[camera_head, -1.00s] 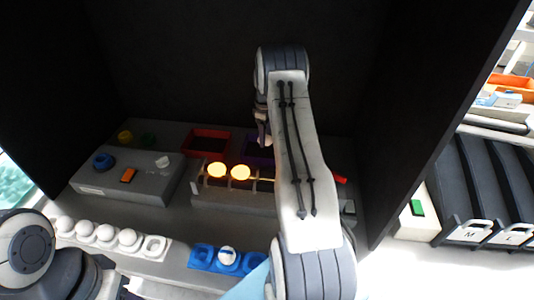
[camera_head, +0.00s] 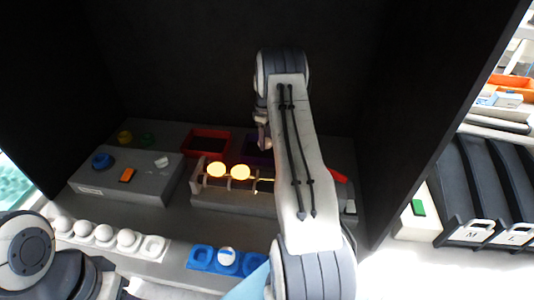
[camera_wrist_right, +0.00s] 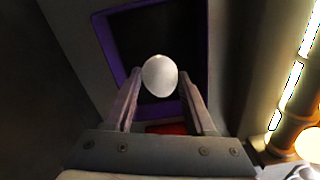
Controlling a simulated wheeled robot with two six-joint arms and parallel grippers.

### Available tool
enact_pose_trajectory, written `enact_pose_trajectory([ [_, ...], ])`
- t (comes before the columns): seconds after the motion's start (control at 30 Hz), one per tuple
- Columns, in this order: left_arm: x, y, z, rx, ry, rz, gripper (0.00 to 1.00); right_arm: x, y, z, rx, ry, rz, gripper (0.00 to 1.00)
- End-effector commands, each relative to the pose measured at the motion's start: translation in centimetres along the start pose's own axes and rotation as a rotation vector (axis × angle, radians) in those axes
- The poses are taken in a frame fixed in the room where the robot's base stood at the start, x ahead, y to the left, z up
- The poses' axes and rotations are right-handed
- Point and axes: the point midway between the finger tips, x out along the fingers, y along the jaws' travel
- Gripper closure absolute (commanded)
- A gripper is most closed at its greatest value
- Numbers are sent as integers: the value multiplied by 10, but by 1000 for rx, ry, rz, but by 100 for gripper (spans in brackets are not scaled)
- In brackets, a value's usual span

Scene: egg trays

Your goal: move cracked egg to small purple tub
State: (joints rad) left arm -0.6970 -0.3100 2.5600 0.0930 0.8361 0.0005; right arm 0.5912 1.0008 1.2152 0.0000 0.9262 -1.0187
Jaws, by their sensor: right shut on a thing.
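The egg (camera_wrist_right: 160,76) is white and sits between the two fingers of my right gripper (camera_wrist_right: 162,100) in the right wrist view. No crack can be made out on its visible side. The gripper is shut on it, over the small purple tub (camera_wrist_right: 107,45), whose dark inside shows behind the egg. In the head view the right gripper (camera_head: 264,141) is partly hidden by my arm, and only a bit of the purple tub (camera_head: 255,154) shows beside it. My left arm is at the lower left; its gripper cannot be seen.
A red tub (camera_head: 206,133) stands left of the purple one. In front is a grey stand with two glowing lamps (camera_head: 217,170). A grey control box (camera_head: 128,177) is at left. A white egg tray (camera_head: 153,247) with several eggs and a blue tray (camera_head: 202,258) lie in front.

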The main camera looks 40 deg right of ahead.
Motion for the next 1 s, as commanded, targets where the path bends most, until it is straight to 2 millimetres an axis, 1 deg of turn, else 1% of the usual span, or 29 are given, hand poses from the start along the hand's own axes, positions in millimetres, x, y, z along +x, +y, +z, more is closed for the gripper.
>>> enact_pose_trajectory([
  [1.0, 9, -1, 0, 0, 0, 0, 55, 16, 0, 0, 0, 1, 1, 60],
])
